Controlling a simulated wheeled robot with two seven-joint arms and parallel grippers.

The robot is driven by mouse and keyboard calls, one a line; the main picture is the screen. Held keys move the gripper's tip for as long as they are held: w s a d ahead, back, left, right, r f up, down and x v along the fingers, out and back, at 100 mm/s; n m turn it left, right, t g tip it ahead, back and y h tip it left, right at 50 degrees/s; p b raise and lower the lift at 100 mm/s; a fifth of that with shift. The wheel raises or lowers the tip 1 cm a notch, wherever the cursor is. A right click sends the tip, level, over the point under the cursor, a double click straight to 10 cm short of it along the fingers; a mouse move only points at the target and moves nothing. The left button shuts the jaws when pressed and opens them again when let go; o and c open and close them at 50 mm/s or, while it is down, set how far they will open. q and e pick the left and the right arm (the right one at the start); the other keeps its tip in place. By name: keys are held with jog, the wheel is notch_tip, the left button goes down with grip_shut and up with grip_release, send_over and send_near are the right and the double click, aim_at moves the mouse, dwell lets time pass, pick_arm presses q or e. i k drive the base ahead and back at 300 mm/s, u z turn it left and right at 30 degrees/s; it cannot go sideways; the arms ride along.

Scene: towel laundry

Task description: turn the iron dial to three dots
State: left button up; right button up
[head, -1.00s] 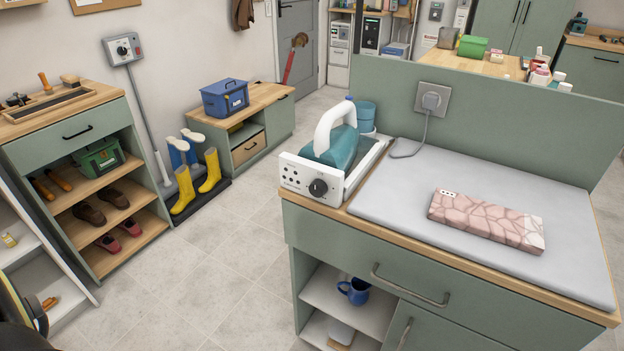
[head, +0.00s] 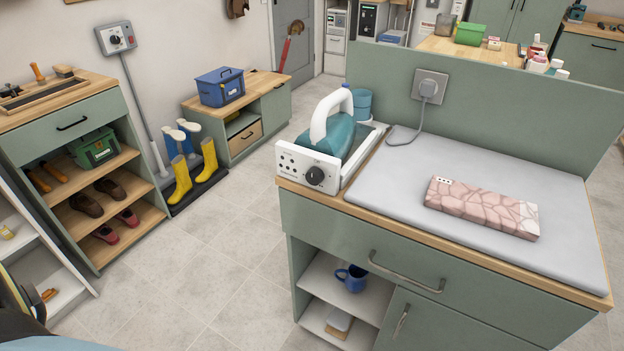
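The iron (head: 338,130), teal with a white handle, rests in a white dock at the left end of the green counter. The dock's front panel (head: 291,167) faces me and carries rows of small dark dot marks. The black round dial (head: 315,175) sits at the right of that panel. Its exact pointer setting is too small to read. Neither of my grippers is in view.
A grey ironing pad (head: 390,190) covers the counter top, with a folded pink patterned towel (head: 482,207) on it. A cord runs from a wall socket (head: 429,88) behind. A blue mug (head: 351,278) stands on the shelf below.

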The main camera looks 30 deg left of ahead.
aim_at(315, 176)
jog(key=z, duration=3.35)
jog(key=k, duration=1.95)
jog(key=u, duration=2.15)
